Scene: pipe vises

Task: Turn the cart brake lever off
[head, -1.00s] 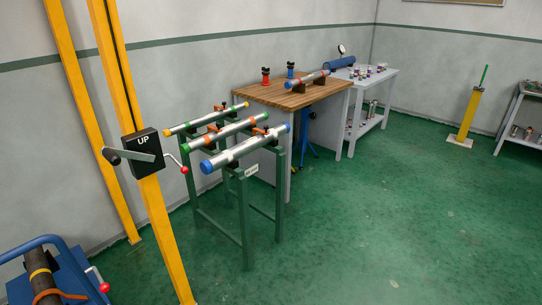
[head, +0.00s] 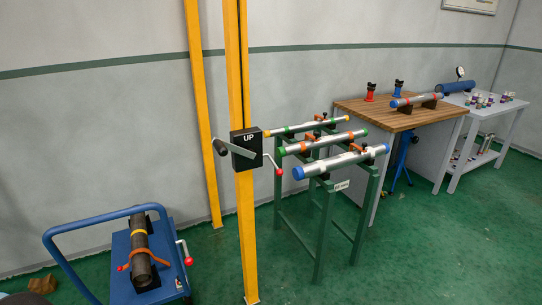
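The blue cart (head: 121,287) stands at the lower left on the green floor. A pale lever with a red knob (head: 188,261) is at the cart's right side. It slants, with its knob at the lower right end. Whether this is the brake lever, and which setting it is in, I cannot tell. Neither of my grippers is in view.
A yellow post (head: 245,220) with a crank box marked UP (head: 246,149) stands right of the cart. A green rack (head: 322,225) holds several capped pipes. A wooden bench (head: 372,112) stands behind it. A brown block (head: 42,284) lies left of the cart. The right foreground floor is clear.

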